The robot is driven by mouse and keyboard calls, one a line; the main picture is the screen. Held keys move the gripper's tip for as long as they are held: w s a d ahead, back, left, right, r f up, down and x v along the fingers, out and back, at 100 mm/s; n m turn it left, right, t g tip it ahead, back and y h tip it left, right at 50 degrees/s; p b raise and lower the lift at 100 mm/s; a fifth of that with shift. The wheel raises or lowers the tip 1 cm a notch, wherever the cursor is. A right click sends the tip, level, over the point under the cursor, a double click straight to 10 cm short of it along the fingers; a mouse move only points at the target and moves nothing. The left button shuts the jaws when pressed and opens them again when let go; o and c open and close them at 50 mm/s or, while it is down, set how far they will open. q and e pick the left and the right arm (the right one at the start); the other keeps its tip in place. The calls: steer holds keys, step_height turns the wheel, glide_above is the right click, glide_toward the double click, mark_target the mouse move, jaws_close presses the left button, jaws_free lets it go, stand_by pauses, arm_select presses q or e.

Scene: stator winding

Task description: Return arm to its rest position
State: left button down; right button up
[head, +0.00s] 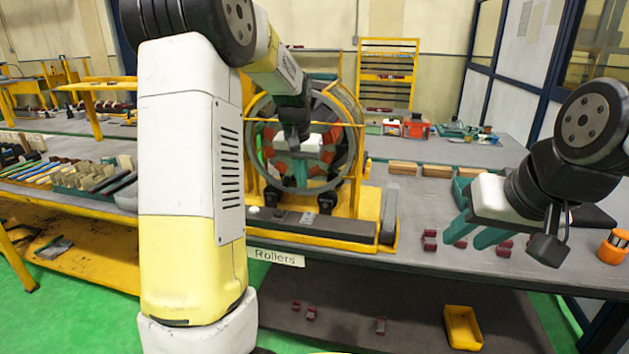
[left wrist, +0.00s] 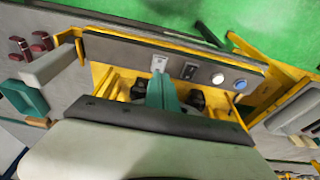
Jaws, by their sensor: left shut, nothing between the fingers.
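My left gripper (head: 301,182) is in front of the stator ring (head: 340,125), with its teal fingers pointing down. In the left wrist view its fingers (left wrist: 161,90) are together and empty, above the front of the yellow stand. The ring is grey with orange-red segments inside and stands upright on the yellow roller stand (head: 390,205). My left arm covers part of the left side. My right gripper (head: 476,238) is over the right part of the table, its teal fingers apart with nothing visible between them.
Dark red small blocks (head: 430,240) lie on the grey table near the right gripper. An orange container (head: 613,246) stands at the right edge. A yellow bin (head: 463,327) sits on the lower shelf. Trays of parts (head: 75,182) fill the left side.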

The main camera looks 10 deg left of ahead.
arm_select(q)
steer(key=s+d+r+t+h, duration=0.1)
steer(key=s+r, duration=0.3)
steer(key=s, duration=0.3)
steer(key=s+d+r+t+h, duration=0.1)
steer(key=s+r, duration=0.3)
steer(key=s, duration=0.4)
steer(key=s+d+t, duration=0.1)
steer(key=s+d, duration=0.2)
steer(key=s, duration=1.1)
steer(key=shift+f+t, duration=0.25)
steer(key=shift+t, duration=0.05)
